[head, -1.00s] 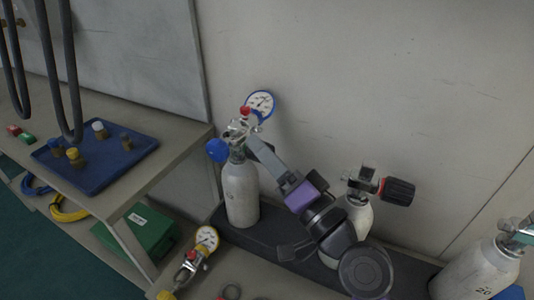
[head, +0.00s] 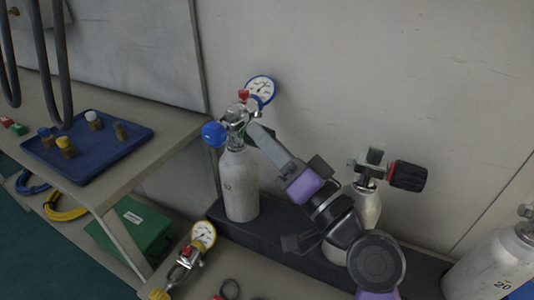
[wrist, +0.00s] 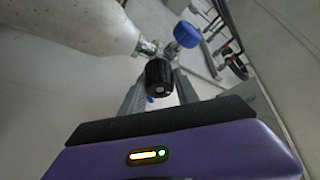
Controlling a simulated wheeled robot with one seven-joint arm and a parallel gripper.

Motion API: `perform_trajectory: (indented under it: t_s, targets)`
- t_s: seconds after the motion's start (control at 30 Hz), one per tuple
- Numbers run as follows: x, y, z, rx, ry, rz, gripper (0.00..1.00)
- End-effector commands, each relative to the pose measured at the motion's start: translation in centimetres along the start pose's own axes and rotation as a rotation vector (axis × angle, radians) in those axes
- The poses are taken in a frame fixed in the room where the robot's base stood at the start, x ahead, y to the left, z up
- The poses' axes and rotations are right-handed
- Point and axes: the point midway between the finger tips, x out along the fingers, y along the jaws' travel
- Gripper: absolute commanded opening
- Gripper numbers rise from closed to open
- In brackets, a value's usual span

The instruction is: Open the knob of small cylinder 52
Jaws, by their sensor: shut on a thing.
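A small white cylinder (head: 239,187) stands upright in a dark rack, with a chrome valve (head: 236,118), a blue knob (head: 213,134) and a blue-rimmed gauge (head: 262,89) on top. No number is readable on it. My gripper (head: 254,132) reaches the valve from the right. In the wrist view the cylinder (wrist: 85,27) lies across the upper left. A black knob (wrist: 159,78) on its valve sits between the fingers of my gripper (wrist: 159,92), which is shut on it. The blue knob (wrist: 187,35) is beyond it. In the head view the black knob is hidden by the gripper.
A second cylinder (head: 368,205) with a black-and-red knob (head: 407,176) stands behind my arm. A cylinder marked 20 (head: 490,270) is at lower right. A yellow-rimmed gauge (head: 203,235) is in front. A bench with a blue tray (head: 110,155) is left; a wall is close behind.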

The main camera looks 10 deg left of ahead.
Motion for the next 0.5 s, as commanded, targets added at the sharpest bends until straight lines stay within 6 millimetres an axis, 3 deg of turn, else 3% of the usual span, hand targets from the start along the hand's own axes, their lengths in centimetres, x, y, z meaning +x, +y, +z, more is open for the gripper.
perform_trajectory:
  t_s: [0.5]
  targets:
    - [-0.04, 0.07, 0.09, -0.087, 0.001, -0.039, 0.00]
